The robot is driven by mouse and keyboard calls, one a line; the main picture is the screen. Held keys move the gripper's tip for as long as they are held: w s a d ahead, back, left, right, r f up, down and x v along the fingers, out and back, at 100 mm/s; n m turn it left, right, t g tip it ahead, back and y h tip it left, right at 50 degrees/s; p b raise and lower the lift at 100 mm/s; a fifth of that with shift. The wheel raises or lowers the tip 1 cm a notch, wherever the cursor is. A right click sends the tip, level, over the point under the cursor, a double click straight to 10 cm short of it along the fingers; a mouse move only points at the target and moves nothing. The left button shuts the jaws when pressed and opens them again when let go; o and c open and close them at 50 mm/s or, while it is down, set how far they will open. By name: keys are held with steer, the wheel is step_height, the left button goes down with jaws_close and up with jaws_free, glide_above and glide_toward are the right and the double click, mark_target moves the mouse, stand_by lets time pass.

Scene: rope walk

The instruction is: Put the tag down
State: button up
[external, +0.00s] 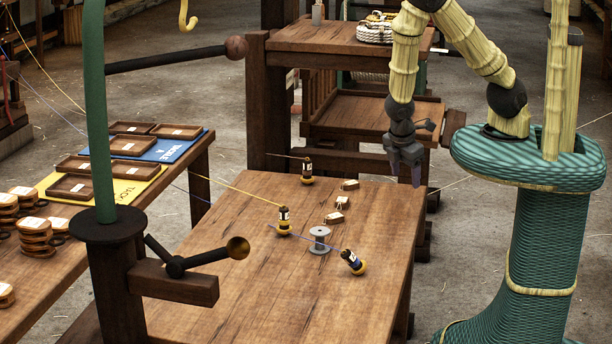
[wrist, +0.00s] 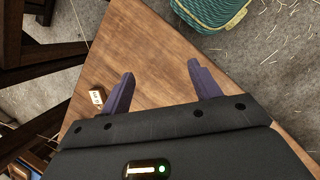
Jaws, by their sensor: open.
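Several small pale wooden tags lie on the brown table (external: 205,300) in the external view: one at the back (external: 350,184), one in the middle (external: 343,202) and one nearer the front (external: 334,217). Which one the task means, I cannot tell. My gripper (external: 405,174) hangs over the table's back right side, to the right of the tags and apart from them. In the wrist view my gripper (wrist: 161,72) has its purple fingers wide apart, with only bare wood between them. One tag with dark marks (wrist: 96,97) lies left of the left finger.
A side table holds wooden trays (external: 73,187) and stacked discs (external: 36,235). A green post with a dark arm (external: 180,62) rises at front left. The table's front is clear.

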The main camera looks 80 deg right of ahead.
steer(key=w+d+r+m+t+y, duration=0.1)
steer(key=d+r+m, duration=0.1)
steer(key=r+m, duration=0.3)
steer(key=w+d+r+m+t+y, duration=0.1)
steer(key=d+r+m+t+y, duration=0.1)
steer(key=r, duration=0.9)
steer(key=d+m, duration=0.1)
steer(key=m, duration=0.1)
steer(key=shift+w+d+r+m, duration=0.3)
steer(key=shift+r+m, duration=0.05)
steer(key=shift+m, duration=0.05)
steer(key=shift+f, duration=0.1)
